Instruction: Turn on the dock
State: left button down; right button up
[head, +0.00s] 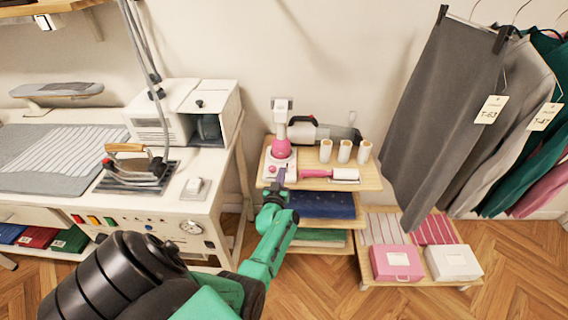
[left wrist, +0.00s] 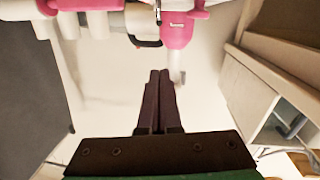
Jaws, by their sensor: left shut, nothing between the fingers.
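The dock (head: 271,172) is a white base with a pink and white upright device (head: 281,147) on it, at the left of the top shelf. My left gripper (head: 281,174) is in front of the base, close to its front face; I cannot tell whether it touches. Its two dark fingers are shut together with nothing between them, as the left wrist view shows (left wrist: 160,73). The pink device (left wrist: 178,28) appears beyond the fingertips in that view. The gripper hides part of the dock's front. My right gripper is not in view.
A pink lint roller (head: 330,175), several white rolls (head: 344,151) and a handheld vacuum (head: 322,132) share the wooden shelf (head: 372,179). An ironing table (head: 150,212) with an iron stands left. Clothes (head: 440,110) hang right. Pink and white boxes (head: 397,262) sit low right.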

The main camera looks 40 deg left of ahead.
pick_arm(q)
jog(key=p+v, duration=0.2)
jog(key=v, duration=0.1)
jog(key=p+v, duration=0.1)
jog(key=v, duration=0.1)
jog(key=shift+s+d+r, duration=0.1)
jog(key=shift+s+r, duration=0.15)
jog(key=shift+r, duration=0.1)
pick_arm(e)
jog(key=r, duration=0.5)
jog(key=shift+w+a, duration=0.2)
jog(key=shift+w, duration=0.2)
pick_arm(q)
jog(key=shift+f, duration=0.1)
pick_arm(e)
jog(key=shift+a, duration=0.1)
